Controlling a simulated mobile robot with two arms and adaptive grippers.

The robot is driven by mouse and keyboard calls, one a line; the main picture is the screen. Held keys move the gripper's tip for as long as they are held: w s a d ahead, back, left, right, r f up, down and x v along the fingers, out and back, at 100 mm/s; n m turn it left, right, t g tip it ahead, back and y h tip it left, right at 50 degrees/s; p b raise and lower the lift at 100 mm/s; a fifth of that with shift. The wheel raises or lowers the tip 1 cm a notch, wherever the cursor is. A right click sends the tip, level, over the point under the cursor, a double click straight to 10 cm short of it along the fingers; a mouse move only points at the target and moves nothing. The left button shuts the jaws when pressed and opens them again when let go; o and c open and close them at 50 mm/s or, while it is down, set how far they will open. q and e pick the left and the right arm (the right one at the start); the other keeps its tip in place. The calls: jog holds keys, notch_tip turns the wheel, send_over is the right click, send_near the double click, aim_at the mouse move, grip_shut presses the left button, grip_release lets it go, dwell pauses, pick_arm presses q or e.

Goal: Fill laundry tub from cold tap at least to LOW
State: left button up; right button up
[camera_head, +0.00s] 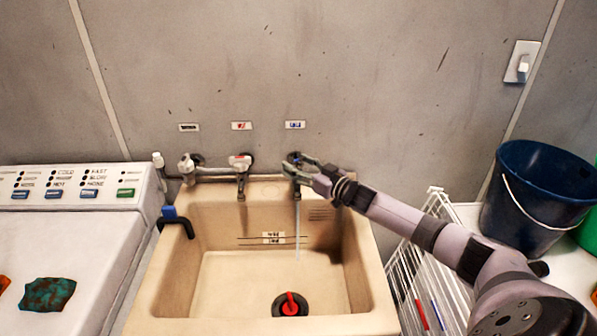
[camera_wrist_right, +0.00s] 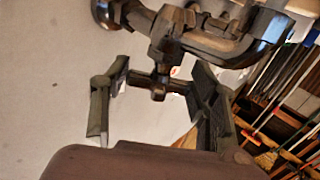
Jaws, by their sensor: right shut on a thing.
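The beige laundry tub (camera_head: 165,300) stands below the wall taps. The cold tap (camera_head: 295,192), under the blue label (camera_head: 295,125), runs a thin stream of water (camera_head: 298,230) into the tub. My right gripper (camera_head: 301,168) is shut on this tap's handle; its fingers stand either side of the handle (camera_wrist_right: 160,80) in the right wrist view. A black plug with a red handle (camera_head: 290,304) is at the tub's bottom; whether it seals the drain I cannot tell. Level lines with a small label (camera_head: 272,238) mark the back wall. The water level is unclear. My left gripper is out of view.
The red-labelled tap (camera_head: 240,165) and another tap (camera_head: 187,168) are to the left. A black hook with a blue end (camera_head: 175,220) hangs on the tub's left rim. A washing machine (camera_head: 80,185) stands left; a wire rack (camera_head: 408,280) and dark blue bucket (camera_head: 535,200) are right.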

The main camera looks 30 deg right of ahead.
jog(key=shift+w+d+n+g+y+b, duration=0.15)
jog(key=shift+n+g+y+b, duration=0.15)
jog(key=shift+n+y+b, duration=0.5)
jog(key=shift+s+d+n+g+y+b, duration=0.1)
jog(key=shift+n+g+y+b, duration=0.3)
jog(key=shift+y, duration=0.6)
jog(key=shift+r+n+g+y+b, duration=0.1)
jog(key=shift+n+g+y+b, duration=0.2)
jog(key=shift+n+y+b, duration=0.3)
jog(key=shift+r, duration=0.1)
jog(key=o, duration=1.2)
jog(key=shift+a, duration=0.1)
jog(key=shift+c, duration=0.2)
jog(key=shift+f, duration=0.2)
jog(key=v, duration=1.2)
jog(key=shift+d, duration=0.2)
jog(key=shift+w, duration=0.15)
